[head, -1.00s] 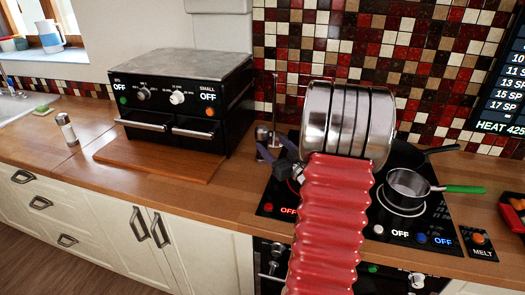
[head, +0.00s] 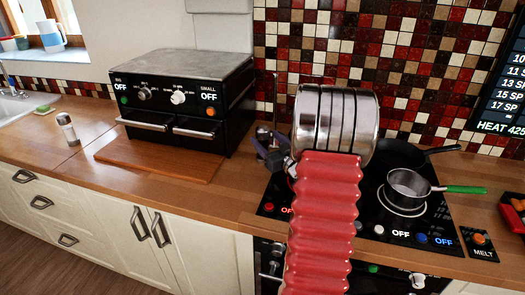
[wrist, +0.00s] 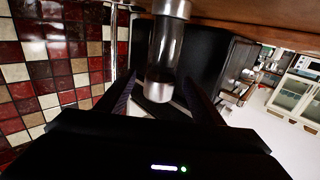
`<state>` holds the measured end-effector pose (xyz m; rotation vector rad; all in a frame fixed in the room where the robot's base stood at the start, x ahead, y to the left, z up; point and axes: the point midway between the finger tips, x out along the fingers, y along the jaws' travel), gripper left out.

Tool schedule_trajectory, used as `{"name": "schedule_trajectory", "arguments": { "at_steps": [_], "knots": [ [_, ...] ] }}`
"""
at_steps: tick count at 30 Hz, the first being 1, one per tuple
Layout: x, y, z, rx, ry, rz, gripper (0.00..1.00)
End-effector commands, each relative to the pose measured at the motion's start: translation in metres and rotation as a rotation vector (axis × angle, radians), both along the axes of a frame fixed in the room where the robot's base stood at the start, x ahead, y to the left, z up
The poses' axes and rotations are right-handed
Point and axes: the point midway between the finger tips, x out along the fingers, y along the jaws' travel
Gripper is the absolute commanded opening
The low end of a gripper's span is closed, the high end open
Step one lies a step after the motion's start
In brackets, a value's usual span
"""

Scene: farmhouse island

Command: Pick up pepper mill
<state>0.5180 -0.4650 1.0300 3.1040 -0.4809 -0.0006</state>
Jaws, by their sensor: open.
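The pepper mill (head: 264,134), as I take it, is a dark, shiny upright cylinder on the counter between the black oven and the cooktop. My gripper (head: 268,153) is open right at it and hides its lower part in the head view. In the wrist view the mill (wrist: 163,52) is a see-through cylinder with dark contents and a steel end at the top edge. It lies between the two spread fingers of the gripper (wrist: 160,95), with visible gaps on both sides. Contact cannot be made out.
The black oven (head: 190,100) stands left of the gripper, with a wooden board (head: 160,160) before it. The cooktop (head: 365,230) bears a green-handled pot (head: 408,188) and a dark pan (head: 395,155). A similar small shaker (head: 68,130) stands far left. The tiled wall (head: 420,60) is behind.

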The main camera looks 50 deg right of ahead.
Motion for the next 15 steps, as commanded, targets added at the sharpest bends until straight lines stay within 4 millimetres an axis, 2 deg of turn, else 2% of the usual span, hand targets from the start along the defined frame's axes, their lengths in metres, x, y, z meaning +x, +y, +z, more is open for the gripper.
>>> {"name": "schedule_trajectory", "arguments": {
  "at_steps": [3,6,15],
  "knots": [
    [0.017,-0.004,-0.001,0.001,-0.001,0.002,0.61],
    [0.026,-0.007,-0.001,0.000,0.000,0.001,0.61],
    [0.029,-0.008,-0.001,0.001,0.000,0.001,0.61]
  ]
}}
